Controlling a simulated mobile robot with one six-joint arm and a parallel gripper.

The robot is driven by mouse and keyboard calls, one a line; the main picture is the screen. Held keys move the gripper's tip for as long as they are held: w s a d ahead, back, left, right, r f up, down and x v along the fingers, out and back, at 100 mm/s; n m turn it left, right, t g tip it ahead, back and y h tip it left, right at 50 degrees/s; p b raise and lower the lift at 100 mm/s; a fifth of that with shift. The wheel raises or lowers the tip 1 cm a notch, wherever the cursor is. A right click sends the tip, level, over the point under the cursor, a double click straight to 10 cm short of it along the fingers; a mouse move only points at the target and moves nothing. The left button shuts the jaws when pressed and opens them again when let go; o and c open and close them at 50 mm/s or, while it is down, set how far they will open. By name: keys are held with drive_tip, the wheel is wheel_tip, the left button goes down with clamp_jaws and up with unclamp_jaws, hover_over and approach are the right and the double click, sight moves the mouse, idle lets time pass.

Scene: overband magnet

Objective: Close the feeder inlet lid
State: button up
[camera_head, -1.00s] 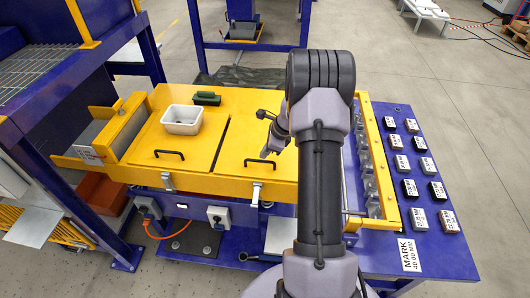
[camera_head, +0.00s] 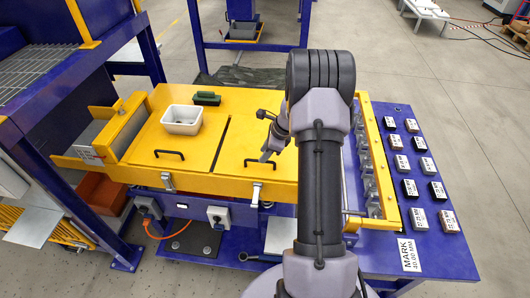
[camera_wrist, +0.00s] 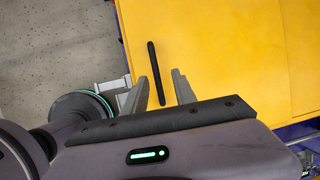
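Two yellow lid panels lie flat side by side, the left panel (camera_head: 150,135) and the right panel (camera_head: 240,140), with a dark gap between them. Which one is the inlet lid is not marked. The left panel has a black handle (camera_head: 168,154). The right panel has a black bar handle (camera_head: 259,163), which also shows in the wrist view (camera_wrist: 152,62). My gripper (camera_head: 267,158) is just above the right handle. In the wrist view my gripper (camera_wrist: 160,90) is open, its fingers on either side of the handle's near end, with no grip on it.
Metal latches hang at the front edge, one below the right handle (camera_head: 256,193). Labelled blocks (camera_head: 410,187) lie on the blue table at right. A blue frame (camera_head: 75,180) stands at left.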

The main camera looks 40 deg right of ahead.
drive_tip(key=p+v, duration=0.6)
drive_tip(key=v, duration=1.1)
drive_tip(key=shift+s+r, duration=0.1)
drive_tip(key=shift+r, duration=0.1)
